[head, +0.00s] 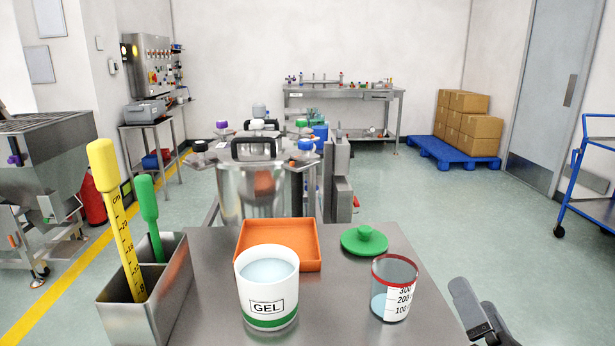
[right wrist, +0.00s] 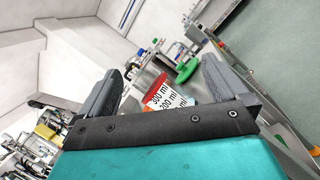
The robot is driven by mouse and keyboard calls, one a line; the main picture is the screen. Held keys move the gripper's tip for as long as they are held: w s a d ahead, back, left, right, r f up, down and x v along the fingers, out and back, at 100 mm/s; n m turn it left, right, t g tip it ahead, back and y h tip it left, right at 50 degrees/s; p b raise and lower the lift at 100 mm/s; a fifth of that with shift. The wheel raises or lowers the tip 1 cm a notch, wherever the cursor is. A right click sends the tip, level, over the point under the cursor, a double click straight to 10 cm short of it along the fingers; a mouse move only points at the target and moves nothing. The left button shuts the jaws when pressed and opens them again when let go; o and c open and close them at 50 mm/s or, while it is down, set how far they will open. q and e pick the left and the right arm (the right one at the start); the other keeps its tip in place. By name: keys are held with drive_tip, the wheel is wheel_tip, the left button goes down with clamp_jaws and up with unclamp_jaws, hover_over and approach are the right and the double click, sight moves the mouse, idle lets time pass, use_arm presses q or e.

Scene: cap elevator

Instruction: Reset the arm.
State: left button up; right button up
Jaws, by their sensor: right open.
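My right gripper (head: 478,312) is at the lower right of the head view, just off the right edge of the steel table (head: 215,262). It is open and holds nothing. In the right wrist view its two fingers (right wrist: 160,85) stand wide apart, with the measuring beaker (right wrist: 165,95) seen beyond them. In the head view the beaker (head: 394,288), with a red rim and liquid inside, stands on the table to the left of this gripper, apart from it. My left gripper is not in view.
On the table are a white GEL cup (head: 267,290), a green lid (head: 365,240), an orange tray (head: 310,262) and a steel holder (head: 170,300) with yellow (head: 118,220) and green (head: 150,217) tools. A steel vessel (head: 250,190) stands behind.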

drive_tip(key=s+d+f+m+g+h, duration=0.2)
drive_tip(key=s+f+m+g+h, duration=0.25)
drive_tip(key=m, duration=0.55)
drive_tip(key=s+d+f+m+g+h, duration=0.25)
drive_tip(key=f+m+g, duration=0.35)
drive_tip(key=m, duration=0.5)
drive_tip(key=s+a+f+m+g+y, duration=0.55)
drive_tip(key=s+a+f+g, duration=0.2)
drive_tip(key=s+a, duration=0.4)
use_arm(q)
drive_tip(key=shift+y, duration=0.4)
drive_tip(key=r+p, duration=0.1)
drive_tip(key=p, duration=0.1)
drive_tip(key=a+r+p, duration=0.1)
drive_tip(key=p, duration=0.1)
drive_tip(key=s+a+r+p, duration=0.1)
drive_tip(key=p, duration=0.1)
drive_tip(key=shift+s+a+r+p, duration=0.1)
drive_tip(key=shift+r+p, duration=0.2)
use_arm(e)
drive_tip(key=w+f+n+t+y, duration=0.1)
drive_tip(key=w+f+t+y, duration=0.1)
drive_tip(key=w+t, duration=0.4)
drive_tip(key=shift+w+a+f+t, duration=0.15)
drive_tip(key=shift+a+f+t, duration=0.25)
drive_tip(key=shift+f+t, duration=0.45)
